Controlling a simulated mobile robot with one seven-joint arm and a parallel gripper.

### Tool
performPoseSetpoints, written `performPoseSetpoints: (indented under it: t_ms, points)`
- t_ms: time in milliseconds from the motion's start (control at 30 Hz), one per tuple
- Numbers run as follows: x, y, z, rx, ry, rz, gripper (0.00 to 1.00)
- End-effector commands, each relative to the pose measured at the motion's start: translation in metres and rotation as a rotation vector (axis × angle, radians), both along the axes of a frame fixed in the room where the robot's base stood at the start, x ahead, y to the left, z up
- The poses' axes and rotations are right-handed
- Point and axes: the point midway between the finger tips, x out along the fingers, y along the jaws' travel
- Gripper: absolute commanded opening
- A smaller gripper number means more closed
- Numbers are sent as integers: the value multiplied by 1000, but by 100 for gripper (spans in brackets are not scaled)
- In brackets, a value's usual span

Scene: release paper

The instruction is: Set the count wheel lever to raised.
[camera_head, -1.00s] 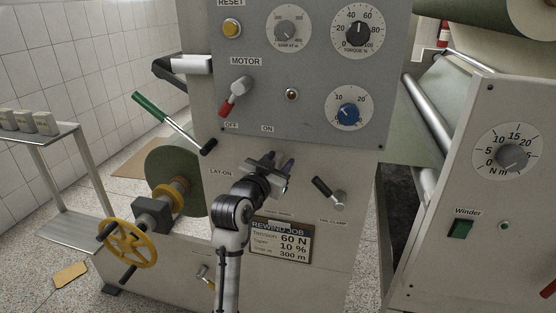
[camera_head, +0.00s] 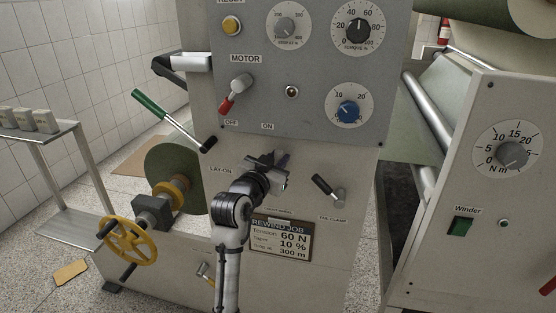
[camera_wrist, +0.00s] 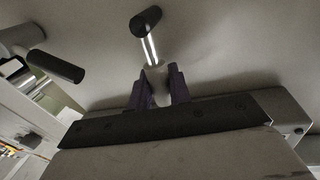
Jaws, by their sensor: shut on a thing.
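The count wheel lever has a black knob (camera_wrist: 145,20) and a bright metal shaft (camera_wrist: 150,48) in the wrist view. Its lower part passes between the dark purple fingers of my gripper (camera_wrist: 160,86), which are shut on it. The knob sticks out beyond the fingertips. In the head view my gripper (camera_head: 268,162) is at the machine's pale front panel and hides the lever. A small label (camera_head: 279,211), too small to read, sits just below the gripper.
The tail clamp lever (camera_head: 328,190) is close to the right of my gripper. The green-handled lay-on lever (camera_head: 172,118) is to the left, and the red-tipped motor lever (camera_head: 235,93) is above. A rewind job plate (camera_head: 282,240) is below. A yellow handwheel (camera_head: 130,243) stands lower left.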

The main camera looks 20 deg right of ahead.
Motion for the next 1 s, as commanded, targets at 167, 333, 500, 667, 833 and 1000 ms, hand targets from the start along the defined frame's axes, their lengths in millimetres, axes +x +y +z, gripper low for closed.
performPoseSetpoints:
  t_ms: [167, 333, 500, 667, 833, 1000]
  points:
    - [3, 3, 0, -65, 46, -1, 0]
    - [7, 10, 0, -170, 116, -2, 0]
    - [12, 18, -1, -302, 205, -1, 0]
    - [17, 25, -4, -427, 291, 0, 0]
    - [22, 32, -7, -557, 378, 0, 0]
    - [26, 38, -12, -669, 455, 0, 0]
